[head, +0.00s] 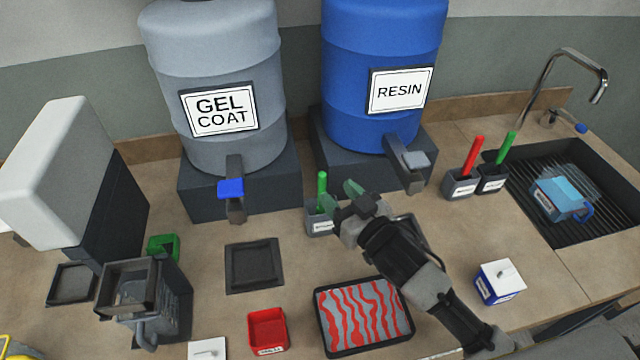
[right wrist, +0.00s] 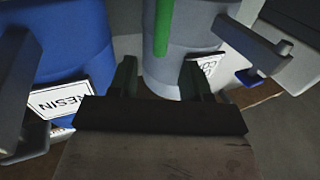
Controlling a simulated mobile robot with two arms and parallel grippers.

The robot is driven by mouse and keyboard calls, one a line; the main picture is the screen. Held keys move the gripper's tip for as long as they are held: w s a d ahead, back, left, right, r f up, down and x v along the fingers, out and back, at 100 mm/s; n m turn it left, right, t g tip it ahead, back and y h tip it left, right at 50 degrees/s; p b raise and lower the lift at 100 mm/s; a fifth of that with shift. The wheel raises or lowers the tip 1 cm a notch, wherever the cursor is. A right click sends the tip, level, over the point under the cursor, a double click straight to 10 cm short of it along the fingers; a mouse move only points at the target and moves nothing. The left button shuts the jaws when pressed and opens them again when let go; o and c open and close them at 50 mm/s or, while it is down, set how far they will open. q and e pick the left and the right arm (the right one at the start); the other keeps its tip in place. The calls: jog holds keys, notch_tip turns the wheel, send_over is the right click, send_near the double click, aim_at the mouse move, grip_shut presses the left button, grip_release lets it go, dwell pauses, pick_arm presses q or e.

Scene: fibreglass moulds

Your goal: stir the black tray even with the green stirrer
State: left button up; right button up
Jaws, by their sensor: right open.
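The black tray (head: 321,330) lies on the counter at the front middle. Its grey contents carry wavy red streaks. A green stirrer (head: 322,184) stands upright in a small grey holder (head: 319,224) behind the tray. My right gripper (head: 341,197) is open and empty, close beside this stirrer on its right. In the right wrist view, the green stirrer (right wrist: 163,28) shows beyond the fingers, in line with the gap between them. A second green stirrer (head: 507,147) stands in a black holder by the sink. My left gripper is not in view.
A red stirrer (head: 473,156) stands near the sink (head: 600,235), which holds a blue jug (head: 561,197). Gel coat (head: 215,95) and resin (head: 383,75) drums stand behind. A red box (head: 267,330) is left of the tray, a blue-and-white box (head: 498,283) right.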

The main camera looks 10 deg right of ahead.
notch_tip(320, 180, down, 6)
jog(key=p+x, duration=0.1)
jog(key=x, duration=0.7)
jog(key=shift+r+p, duration=0.25)
jog(key=shift+p, duration=0.1)
grip_shut()
notch_tip(320, 180, up, 11)
jog(key=p, duration=1)
